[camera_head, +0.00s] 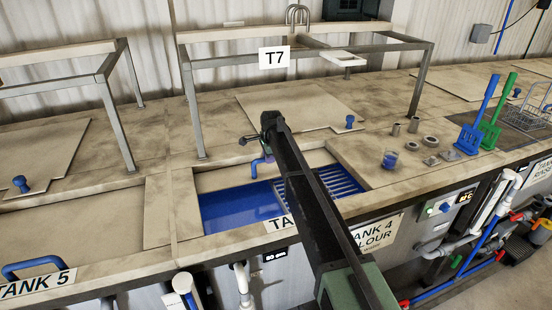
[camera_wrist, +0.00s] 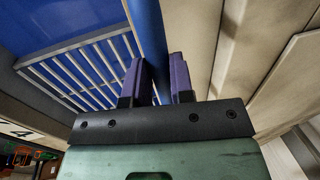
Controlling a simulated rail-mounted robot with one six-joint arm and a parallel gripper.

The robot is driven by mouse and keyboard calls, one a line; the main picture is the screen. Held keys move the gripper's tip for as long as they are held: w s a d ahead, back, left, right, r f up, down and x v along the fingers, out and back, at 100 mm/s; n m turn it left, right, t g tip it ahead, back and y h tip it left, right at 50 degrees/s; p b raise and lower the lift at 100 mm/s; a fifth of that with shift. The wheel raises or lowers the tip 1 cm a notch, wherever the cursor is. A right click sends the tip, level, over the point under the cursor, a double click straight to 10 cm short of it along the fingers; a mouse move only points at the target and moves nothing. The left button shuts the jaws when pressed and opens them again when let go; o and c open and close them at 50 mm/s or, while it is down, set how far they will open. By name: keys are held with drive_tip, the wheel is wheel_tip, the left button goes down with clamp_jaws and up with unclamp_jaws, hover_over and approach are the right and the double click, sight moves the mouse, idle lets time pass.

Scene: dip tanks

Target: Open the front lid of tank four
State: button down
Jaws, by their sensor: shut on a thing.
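Tank four's front opening shows in the head view, with blue liquid (camera_head: 232,209) at left and a slatted grate (camera_head: 335,182) at right. The grate also shows in the wrist view (camera_wrist: 75,75). A beige front lid panel (camera_head: 222,178) lies at the back of the opening; only part of it shows. My gripper (camera_head: 266,158) is at the back of the opening, shut on the blue lid handle (camera_head: 257,166). In the wrist view my gripper's purple fingers (camera_wrist: 163,75) stand on either side of the blue handle bar (camera_wrist: 151,45). My arm hides part of the opening and its label.
Behind is a rear lid (camera_head: 300,105) with a blue knob (camera_head: 349,122), under a metal frame marked T7 (camera_head: 274,57). Tank five's closed lid (camera_head: 70,230) is at left.

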drive_tip(key=c, duration=1)
unclamp_jaws()
drive_tip(key=shift+r, duration=0.1)
wheel_tip(320, 180, up, 10)
drive_tip(key=s+p, duration=0.2)
drive_tip(key=p, duration=0.8)
drive_tip(key=shift+d+r+p, duration=0.25)
drive_tip(key=shift+d+p, duration=0.05)
drive_tip(key=shift+d, duration=0.1)
